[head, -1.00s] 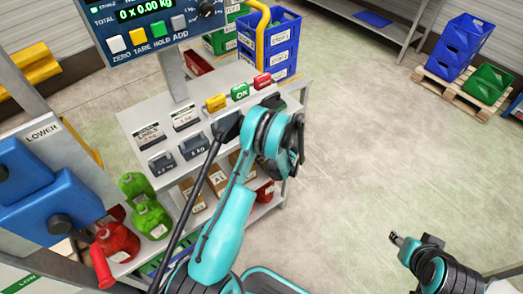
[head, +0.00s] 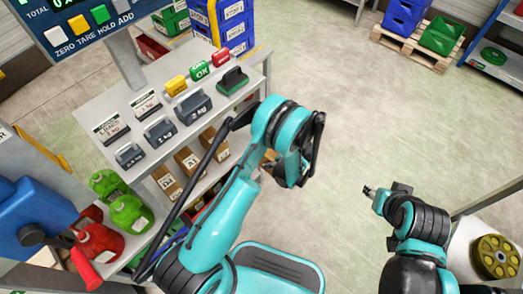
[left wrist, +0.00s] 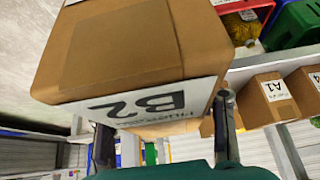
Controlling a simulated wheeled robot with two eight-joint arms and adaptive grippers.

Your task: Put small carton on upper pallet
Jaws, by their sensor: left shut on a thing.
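A brown carton (left wrist: 120,45) with a white B2 label fills the upper left of the left wrist view. My left gripper (left wrist: 165,138) is shut on it, with a dark finger on either side of its labelled end. In the head view I cannot make out the held carton or the left fingertips behind my teal left arm. My right gripper (head: 369,190) is over the floor at the right, away from the bench. Its fingers are too small to judge. No pallet marked as upper shows; a wooden pallet (head: 420,50) stands at the top right with blue and green crates.
A grey bench (head: 105,95) at the left holds weights (head: 194,105) and coloured blocks. Several labelled cartons (head: 188,160) stand on its lower shelf. Green jugs (head: 130,214) and a red jug (head: 98,243) are at lower left. The middle floor is clear.

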